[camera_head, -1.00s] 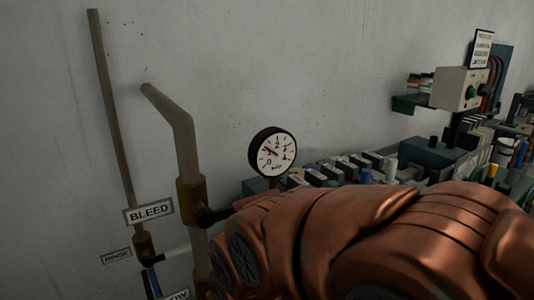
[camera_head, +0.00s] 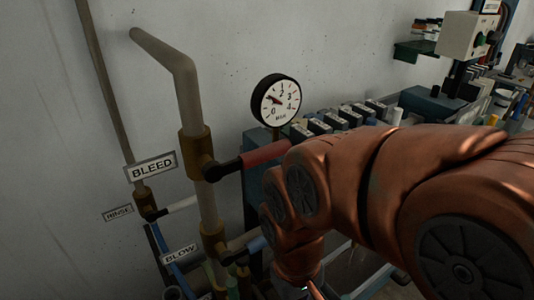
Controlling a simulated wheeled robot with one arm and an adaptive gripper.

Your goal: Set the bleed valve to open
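The bleed valve (camera_head: 195,146) is a brass body on a grey vertical pipe, right of the BLEED sign (camera_head: 150,166). Its red lever (camera_head: 265,153) on a black hub points right, roughly level, across the pipe's line. My copper-coloured arm comes in from the right, and its forearm bends down just right of the lever's tip. I cannot tell whether they touch. My gripper is not visible; the arm's lower end runs to the bottom of the picture.
A round gauge (camera_head: 276,100) stands just above the lever. Below are a RINSE valve (camera_head: 146,204) with a white lever and a BLOW valve (camera_head: 214,240) with a blue lever. A cluttered bench and a control box (camera_head: 463,35) lie right.

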